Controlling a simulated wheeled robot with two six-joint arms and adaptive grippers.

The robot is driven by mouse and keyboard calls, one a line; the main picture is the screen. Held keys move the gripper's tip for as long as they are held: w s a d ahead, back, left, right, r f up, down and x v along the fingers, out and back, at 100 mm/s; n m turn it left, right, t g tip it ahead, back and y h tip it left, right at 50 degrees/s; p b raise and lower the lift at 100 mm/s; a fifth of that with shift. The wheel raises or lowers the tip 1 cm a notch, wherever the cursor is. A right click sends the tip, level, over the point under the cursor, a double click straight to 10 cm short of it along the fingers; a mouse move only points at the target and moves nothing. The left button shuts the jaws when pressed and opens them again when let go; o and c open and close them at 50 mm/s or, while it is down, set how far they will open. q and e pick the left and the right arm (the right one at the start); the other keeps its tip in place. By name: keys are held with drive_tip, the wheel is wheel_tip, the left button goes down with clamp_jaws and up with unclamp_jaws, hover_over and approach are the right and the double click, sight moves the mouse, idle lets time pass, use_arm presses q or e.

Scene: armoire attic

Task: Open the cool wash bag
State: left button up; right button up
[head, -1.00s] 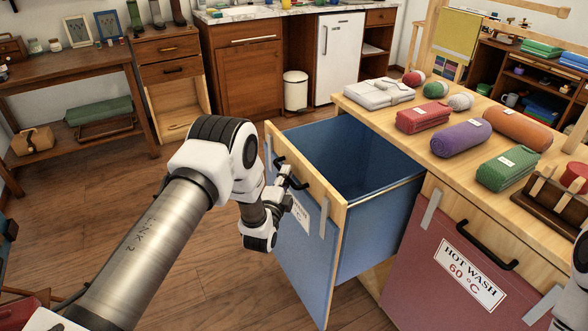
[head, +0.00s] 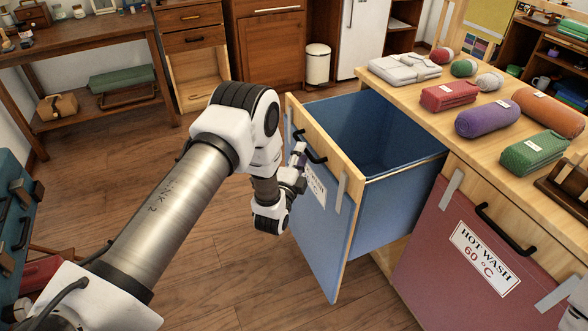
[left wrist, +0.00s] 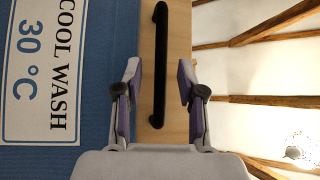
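The cool wash bag (head: 330,240) is a blue fabric bin with a wooden front rail, standing pulled out of the wooden counter. Its open top shows an empty-looking blue interior. Its black handle (head: 311,148) is on the rail, and it also shows in the left wrist view (left wrist: 159,60). A "COOL WASH 30 °C" label (left wrist: 40,70) is on the front. My left gripper (head: 301,156) is at the bag's front by the handle. In the left wrist view its fingers are spread, one each side of the handle, with gaps.
The red hot wash bag (head: 440,235) is closed beside it on the right. The counter top (head: 430,108) holds rolled and folded cloths. The wooden floor (head: 210,250) before the bag is clear.

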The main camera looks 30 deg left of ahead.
use_arm(q)
drive_tip(key=s+d+f, duration=0.1)
drive_tip(key=s, duration=0.7)
drive_tip(key=shift+s, duration=0.4)
drive_tip(key=shift+d+f, duration=0.1)
drive_tip(key=s+d+f+n+g+h, duration=0.15)
drive_tip(key=s+f+n+g, duration=0.25)
drive_tip(key=s+f+g, duration=0.45)
drive_tip(key=s+d+f+n+g+h, duration=0.1)
drive_tip(key=s+d+f+n+g, duration=0.25)
drive_tip(key=s+f+g, duration=0.75)
drive_tip(key=s+r+n, duration=0.1)
drive_tip(key=s+n, duration=0.7)
drive_tip(key=s, duration=0.6)
wheel_tip(320, 180, up, 14)
drive_tip(key=p, duration=1.4)
drive_tip(key=shift+w+d, duration=0.15)
drive_tip(key=shift+w, duration=0.05)
